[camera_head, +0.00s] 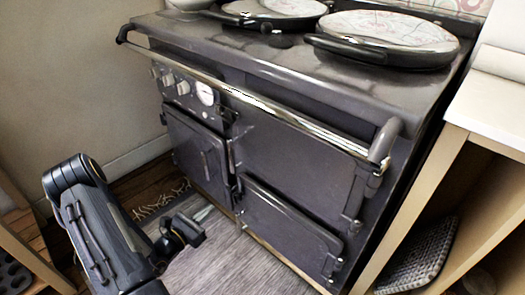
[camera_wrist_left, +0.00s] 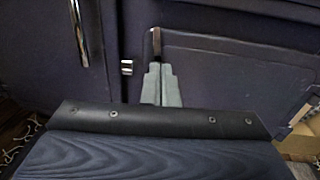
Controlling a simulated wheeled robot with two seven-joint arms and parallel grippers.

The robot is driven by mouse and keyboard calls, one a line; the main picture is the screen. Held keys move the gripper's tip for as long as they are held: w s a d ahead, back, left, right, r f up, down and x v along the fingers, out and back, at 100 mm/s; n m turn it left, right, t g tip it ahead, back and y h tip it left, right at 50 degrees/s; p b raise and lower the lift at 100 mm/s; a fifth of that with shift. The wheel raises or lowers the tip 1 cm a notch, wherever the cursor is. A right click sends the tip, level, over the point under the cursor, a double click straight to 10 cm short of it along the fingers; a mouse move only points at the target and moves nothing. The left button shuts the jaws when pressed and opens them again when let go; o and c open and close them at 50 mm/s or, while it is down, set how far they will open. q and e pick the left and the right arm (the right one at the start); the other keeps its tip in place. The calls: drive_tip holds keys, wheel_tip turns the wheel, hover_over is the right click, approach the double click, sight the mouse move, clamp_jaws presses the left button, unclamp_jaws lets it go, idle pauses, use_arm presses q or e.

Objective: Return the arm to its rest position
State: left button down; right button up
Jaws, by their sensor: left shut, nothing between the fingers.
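My left arm (camera_head: 95,225) comes in from the lower left of the head view, bent and low in front of the dark stove. My left gripper (camera_head: 187,233) is near the floor, in front of the stove's lower doors. In the left wrist view its two grey fingers (camera_wrist_left: 161,85) are together, with nothing between them, and they point at the stove front. Whether the fingertips touch the stove cannot be told. My right gripper is in neither view.
The dark range stove (camera_head: 290,150) fills the middle, with a chrome rail (camera_head: 270,105) along its front. A pale counter (camera_head: 492,105) with an open shelf and a woven basket (camera_head: 418,258) stands at right. A wooden shelf (camera_head: 25,240) is at far left. A grey rug (camera_head: 225,265) covers the floor.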

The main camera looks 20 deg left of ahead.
use_arm(q)
drive_tip(key=d+r+m+g+h, duration=0.3)
drive_tip(key=d+r+m+h, duration=0.45)
drive_tip(key=d+r, duration=0.2)
drive_tip(key=s+d+r+m+g+y, duration=0.1)
drive_tip(key=s+d+r+m+g, duration=0.3)
drive_tip(key=s+d+m+g, duration=0.4)
drive_tip(key=s+d+r+m+g, duration=0.4)
drive_tip(key=s+r+m, duration=0.1)
drive_tip(key=m, duration=0.5)
drive_tip(key=s+a+m+t+y, duration=0.3)
drive_tip(key=s+m+y, duration=0.2)
drive_tip(key=m+y, duration=0.15)
wheel_tip(320, 180, up, 35)
drive_tip(key=p, duration=3.4)
drive_tip(key=shift+s+a, duration=0.2)
drive_tip(key=shift+a, duration=0.15)
